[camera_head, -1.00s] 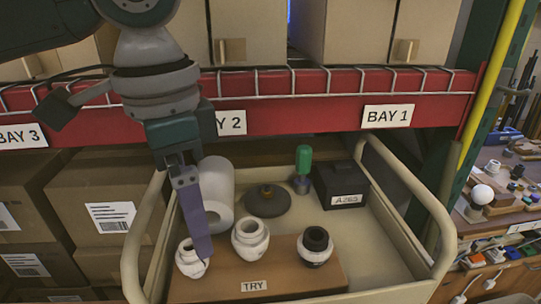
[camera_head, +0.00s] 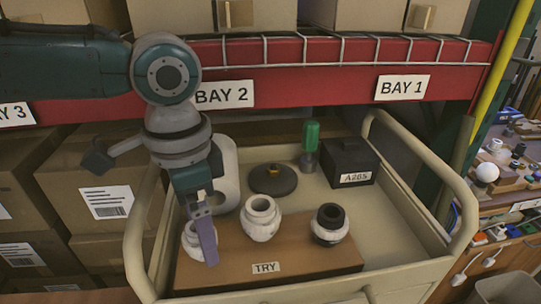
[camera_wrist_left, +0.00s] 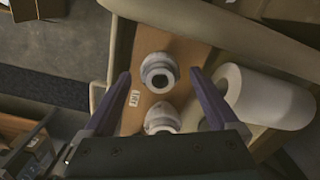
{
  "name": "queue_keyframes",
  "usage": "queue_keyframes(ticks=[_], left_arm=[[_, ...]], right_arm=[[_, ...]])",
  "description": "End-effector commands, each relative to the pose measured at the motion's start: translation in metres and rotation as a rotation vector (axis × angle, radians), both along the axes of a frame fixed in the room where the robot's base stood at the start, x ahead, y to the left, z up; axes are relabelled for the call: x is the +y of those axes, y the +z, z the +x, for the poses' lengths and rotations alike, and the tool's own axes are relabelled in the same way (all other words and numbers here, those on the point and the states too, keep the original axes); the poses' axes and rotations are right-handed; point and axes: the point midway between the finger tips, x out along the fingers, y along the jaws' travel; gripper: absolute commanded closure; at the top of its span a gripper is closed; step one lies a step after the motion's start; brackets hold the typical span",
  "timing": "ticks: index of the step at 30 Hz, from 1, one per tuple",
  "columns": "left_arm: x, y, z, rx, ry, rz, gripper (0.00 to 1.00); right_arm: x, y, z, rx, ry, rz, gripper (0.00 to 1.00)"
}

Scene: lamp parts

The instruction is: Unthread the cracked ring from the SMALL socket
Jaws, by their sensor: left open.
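The left socket (camera_head: 190,243) looks smaller than the middle socket (camera_head: 261,220); the right socket (camera_head: 330,230) has a black collar on top. My left gripper (camera_head: 208,245) points down at the left socket, and its finger hides part of it. In the wrist view the open purple fingers (camera_wrist_left: 160,76) lie on either side of the left socket (camera_wrist_left: 158,68), with a gap visible around it. The middle socket (camera_wrist_left: 162,117) is below it there. I cannot make out a crack.
The board sits in a beige cart tray with raised handles (camera_head: 420,165). A white roll (camera_wrist_left: 268,95) stands close behind the left socket. A dark disc (camera_head: 273,180), green-handled tool (camera_head: 310,148) and black box (camera_head: 348,163) are at the back. A red shelf beam (camera_head: 300,75) crosses above.

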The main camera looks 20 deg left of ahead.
Motion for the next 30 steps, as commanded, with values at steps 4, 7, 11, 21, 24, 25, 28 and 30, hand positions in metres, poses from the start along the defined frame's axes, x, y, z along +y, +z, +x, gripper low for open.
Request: queue_keyframes(ticks=[4, 7, 11, 21, 24, 25, 28, 30], left_arm=[[-0.0001, -0.0011, 0.0, 0.0, -0.001, 0.0, 0.06], [-0.0002, -0.001, 0.0, 0.0, -0.001, 0.0, 0.06], [-0.0002, -0.0008, 0.0, -0.001, -0.001, -0.001, 0.21], [-0.0003, -0.0006, 0.0, -0.001, -0.001, -0.001, 0.59], [-0.0003, -0.0006, 0.0, -0.001, -0.001, -0.001, 0.71], [-0.0003, -0.0005, 0.0, -0.001, -0.001, -0.001, 0.74], [-0.0003, -0.0005, 0.0, -0.001, -0.001, -0.001, 0.85], [-0.0004, -0.0005, 0.0001, -0.001, -0.001, -0.001, 0.93]], right_arm=[[0.0014, -0.0002, -0.0002, 0.001, -0.002, 0.005, 0.5], [0.0019, -0.0003, -0.0003, 0.001, -0.002, 0.006, 0.5], [0.0024, -0.0003, -0.0004, 0.002, -0.003, 0.008, 0.5], [0.0025, -0.0005, -0.0007, 0.002, -0.003, 0.008, 0.5], [0.0025, -0.0006, -0.0007, 0.003, -0.003, 0.008, 0.5], [0.0025, -0.0006, -0.0007, 0.003, -0.003, 0.008, 0.5], [0.0025, -0.0006, -0.0008, 0.003, -0.003, 0.008, 0.5], [0.0024, -0.0006, -0.0008, 0.003, -0.003, 0.008, 0.5]])
